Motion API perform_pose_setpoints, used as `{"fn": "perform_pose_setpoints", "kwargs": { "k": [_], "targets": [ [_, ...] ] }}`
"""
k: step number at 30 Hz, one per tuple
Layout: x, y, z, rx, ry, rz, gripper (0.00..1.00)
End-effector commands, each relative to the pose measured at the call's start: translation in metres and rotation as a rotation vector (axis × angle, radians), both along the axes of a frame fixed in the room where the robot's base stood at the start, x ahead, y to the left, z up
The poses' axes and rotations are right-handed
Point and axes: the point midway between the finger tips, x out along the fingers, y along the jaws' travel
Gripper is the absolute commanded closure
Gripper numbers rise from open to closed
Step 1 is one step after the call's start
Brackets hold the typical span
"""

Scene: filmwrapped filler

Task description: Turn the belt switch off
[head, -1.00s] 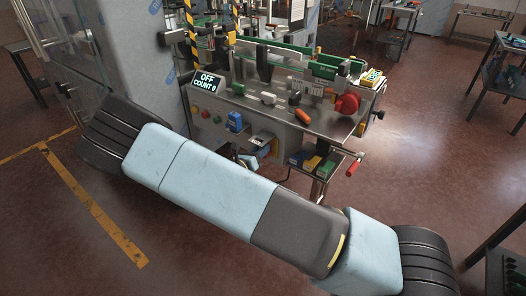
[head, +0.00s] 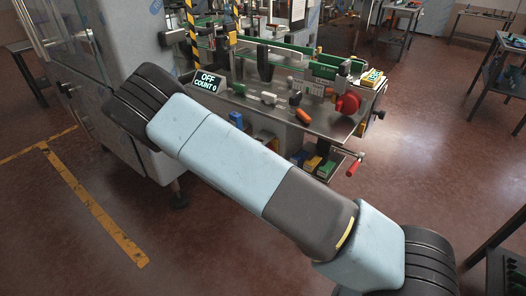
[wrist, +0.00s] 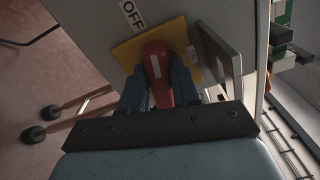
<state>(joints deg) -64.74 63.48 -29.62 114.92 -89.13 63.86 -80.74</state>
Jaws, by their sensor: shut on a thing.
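The belt switch (wrist: 157,72) is a red handle with a white stripe on a yellow plate (wrist: 127,50), seen in the wrist view. It leans slightly left, its far end towards a white label reading OFF (wrist: 132,14). My gripper (wrist: 160,84) has its blue-grey fingers on both sides of the handle and is shut on it. In the head view my arm hides the switch and gripper. There the machine's display (head: 207,82) reads OFF, COUNT 0.
A grey plate (wrist: 217,57) stands out just right of the switch. The floor in front is open.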

Motion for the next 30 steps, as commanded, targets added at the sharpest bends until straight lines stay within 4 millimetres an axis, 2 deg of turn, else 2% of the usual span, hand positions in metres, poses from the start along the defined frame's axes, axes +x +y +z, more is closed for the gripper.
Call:
{"fn": "perform_pose_setpoints", "kwargs": {
  "k": [12,30],
  "targets": [
    [-0.0014,0.0059,-0.0048,-0.169,0.142,0.011,1.00],
    [-0.0015,0.0054,-0.0060,-0.203,0.170,0.011,1.00]
  ]
}}
